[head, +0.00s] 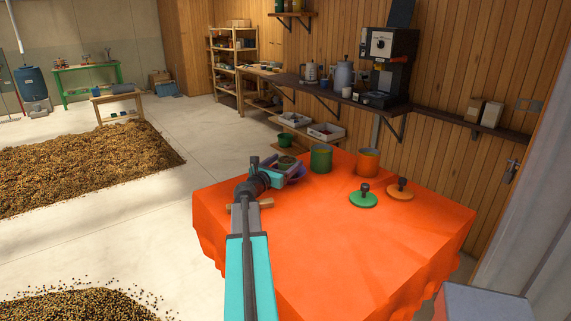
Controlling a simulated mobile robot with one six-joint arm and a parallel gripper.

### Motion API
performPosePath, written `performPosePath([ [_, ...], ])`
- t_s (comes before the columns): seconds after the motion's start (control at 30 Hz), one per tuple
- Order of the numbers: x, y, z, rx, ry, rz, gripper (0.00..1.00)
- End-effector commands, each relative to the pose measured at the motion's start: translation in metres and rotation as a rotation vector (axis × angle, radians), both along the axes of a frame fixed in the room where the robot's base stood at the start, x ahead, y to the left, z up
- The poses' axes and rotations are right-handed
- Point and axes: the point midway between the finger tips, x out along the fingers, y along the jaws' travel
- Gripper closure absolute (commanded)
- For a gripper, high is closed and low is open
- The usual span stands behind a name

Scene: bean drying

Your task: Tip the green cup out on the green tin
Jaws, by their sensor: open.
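The green tin (321,159) stands open and upright near the back of the orange-covered table. My gripper (284,170) is open, low over the table's back left, just left of the tin. A small green cup (287,160) shows at the gripper's fingers, partly hidden by them; I cannot tell whether they touch it. A purple cup or bowl (298,176) shows beside the fingers, mostly hidden. The green lid (363,199) lies on the table, apart from the tin.
The orange tin (368,163) stands right of the green tin, with the orange lid (400,192) in front. A wooden piece (267,203) lies partly behind my arm. The front of the orange table (340,255) is clear. A wall shelf (440,119) runs behind.

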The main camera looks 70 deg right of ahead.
Motion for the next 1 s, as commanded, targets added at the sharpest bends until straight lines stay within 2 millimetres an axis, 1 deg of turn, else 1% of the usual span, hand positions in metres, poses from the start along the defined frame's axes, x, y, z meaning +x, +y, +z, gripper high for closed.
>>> performPosePath([
  [0.27,-0.001,0.000,-0.005,-0.001,0.001,-0.001,0.25],
  [0.57,0.003,0.028,-0.005,-0.003,0.001,-0.001,0.25],
  [0.77,0.007,0.052,-0.008,-0.002,-0.001,-0.001,0.25],
  [1.0,0.012,0.080,-0.006,-0.002,0.000,-0.001,0.25],
])
